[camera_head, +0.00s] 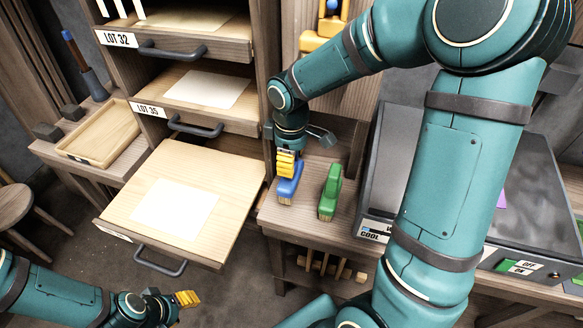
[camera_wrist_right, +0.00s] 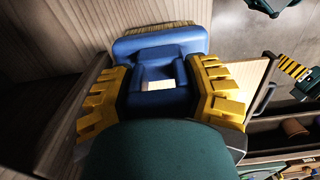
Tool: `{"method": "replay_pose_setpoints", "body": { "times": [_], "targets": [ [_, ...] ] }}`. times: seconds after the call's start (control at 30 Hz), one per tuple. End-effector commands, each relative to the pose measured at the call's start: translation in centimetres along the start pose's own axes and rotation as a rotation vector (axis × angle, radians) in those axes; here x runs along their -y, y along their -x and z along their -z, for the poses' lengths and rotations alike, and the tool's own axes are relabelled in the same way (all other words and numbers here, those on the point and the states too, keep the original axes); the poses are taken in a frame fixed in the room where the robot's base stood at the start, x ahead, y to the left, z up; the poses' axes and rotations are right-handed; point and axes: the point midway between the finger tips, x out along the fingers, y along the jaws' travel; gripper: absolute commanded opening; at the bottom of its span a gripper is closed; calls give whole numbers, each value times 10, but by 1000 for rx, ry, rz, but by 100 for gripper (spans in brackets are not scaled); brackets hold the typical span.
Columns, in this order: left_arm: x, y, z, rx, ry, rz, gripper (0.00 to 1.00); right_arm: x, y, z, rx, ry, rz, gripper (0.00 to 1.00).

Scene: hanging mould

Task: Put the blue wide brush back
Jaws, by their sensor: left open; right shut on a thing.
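The blue wide brush (camera_head: 290,187) is at the bench's left end in the head view, bristles down. My right gripper (camera_head: 287,164) is shut on its handle from above. In the right wrist view the yellow fingers (camera_wrist_right: 163,95) clamp both sides of the blue brush (camera_wrist_right: 160,48), and its tan bristles point away from me. Whether the bristles touch the bench top I cannot tell. My left gripper (camera_head: 187,299) is open and empty at the lower left, away from the bench.
A green brush (camera_head: 329,192) stands just right of the blue one on the bench (camera_head: 312,224). An open drawer (camera_head: 228,192) with a white sheet juts out to the left. A dark box-like machine (camera_head: 375,205) is at right, partly behind my arm. A wooden tray (camera_head: 98,155) lies far left.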

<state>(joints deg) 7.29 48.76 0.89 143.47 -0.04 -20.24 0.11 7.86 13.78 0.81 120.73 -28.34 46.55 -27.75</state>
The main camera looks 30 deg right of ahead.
Motion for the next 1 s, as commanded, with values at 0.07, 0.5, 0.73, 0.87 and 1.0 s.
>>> {"method": "replay_pose_setpoints", "body": {
  "times": [0.07,0.5,0.73,0.87,1.0],
  "targets": [
    [1,-3,0,-1,0,0,47,-5,-6,0,2,-1,2,17],
    [4,-12,2,-6,-1,0,47,-4,-35,0,0,-2,0,17],
    [5,-14,2,-7,-1,0,47,-4,-39,0,0,-1,0,71],
    [5,-14,2,-7,-1,0,47,-4,-39,0,1,-1,0,81],
    [5,-14,2,-7,-1,0,47,-4,-39,0,1,-1,0,81]
  ]
}}
